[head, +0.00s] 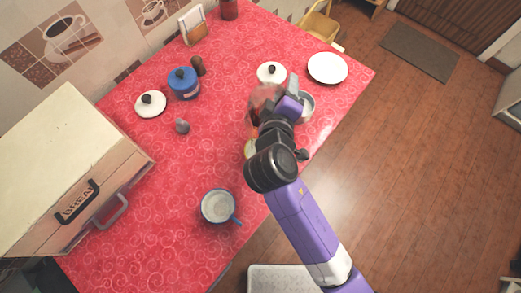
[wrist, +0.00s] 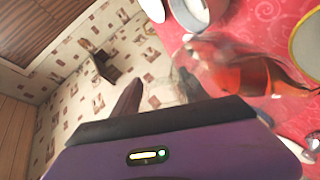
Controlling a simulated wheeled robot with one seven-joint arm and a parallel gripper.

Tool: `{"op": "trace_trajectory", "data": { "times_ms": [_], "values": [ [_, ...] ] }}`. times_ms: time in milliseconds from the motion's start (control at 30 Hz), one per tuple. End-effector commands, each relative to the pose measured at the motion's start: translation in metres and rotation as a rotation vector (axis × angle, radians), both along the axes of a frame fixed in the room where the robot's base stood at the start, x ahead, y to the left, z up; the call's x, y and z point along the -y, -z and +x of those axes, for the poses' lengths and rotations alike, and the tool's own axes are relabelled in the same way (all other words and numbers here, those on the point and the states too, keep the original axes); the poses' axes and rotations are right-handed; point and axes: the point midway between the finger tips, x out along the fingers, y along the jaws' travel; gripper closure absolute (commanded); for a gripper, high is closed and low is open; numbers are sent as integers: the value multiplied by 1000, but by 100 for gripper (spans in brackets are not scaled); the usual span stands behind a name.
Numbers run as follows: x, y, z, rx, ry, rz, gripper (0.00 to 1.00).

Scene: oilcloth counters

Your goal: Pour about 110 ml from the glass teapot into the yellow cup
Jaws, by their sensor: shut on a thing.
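The glass teapot (head: 262,95) is clear and holds red-brown liquid. In the head view it shows just left of my gripper (head: 284,106), partly hidden by it. In the wrist view the teapot (wrist: 235,65) fills the upper right, with orange-red liquid inside. My gripper is shut on the teapot; the grip itself is mostly hidden. I cannot tell how far the teapot is tilted. The yellow cup (head: 249,149) is mostly hidden behind my arm in the head view. Its yellow rim (wrist: 293,45) shows at the right edge of the wrist view.
A pale bowl (head: 307,104) stands right of my gripper. A white lid (head: 272,72) and plate (head: 327,68) lie behind. A blue pot (head: 183,82), another lid (head: 151,103), a blue-rimmed mug (head: 218,206) and bread box (head: 75,190) stand left.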

Motion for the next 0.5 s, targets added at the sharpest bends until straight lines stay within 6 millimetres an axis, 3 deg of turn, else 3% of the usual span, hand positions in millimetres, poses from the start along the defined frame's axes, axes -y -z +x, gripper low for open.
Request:
{"op": "trace_trajectory", "data": {
  "times_ms": [500],
  "values": [
    [6,-2,-2,50,2,0,100]
  ]
}}
